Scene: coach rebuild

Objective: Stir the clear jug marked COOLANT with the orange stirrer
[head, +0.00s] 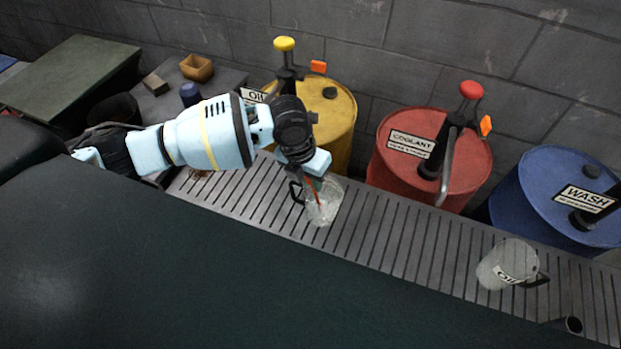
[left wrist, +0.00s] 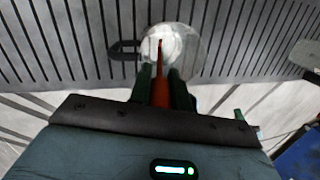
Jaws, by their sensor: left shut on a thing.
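My left gripper (head: 313,172) is shut on the orange stirrer (head: 318,192) and holds it just above a clear jug (head: 326,208) on the slatted bench. The stirrer's lower end shows inside the jug's outline. In the left wrist view the orange stirrer (left wrist: 160,88) points from between the fingers (left wrist: 162,88) over the jug (left wrist: 186,50). No label can be read on this jug; its dark handle is on the left. Another clear jug (head: 500,266), marked OIL, stands at the right of the bench. My right gripper is out of view.
The slatted bench (head: 400,235) has bare room between the two jugs. Behind it stand a yellow OIL drum (head: 340,112), a red COOLANT drum (head: 470,165) with a pump, and a blue WASH drum (head: 560,170).

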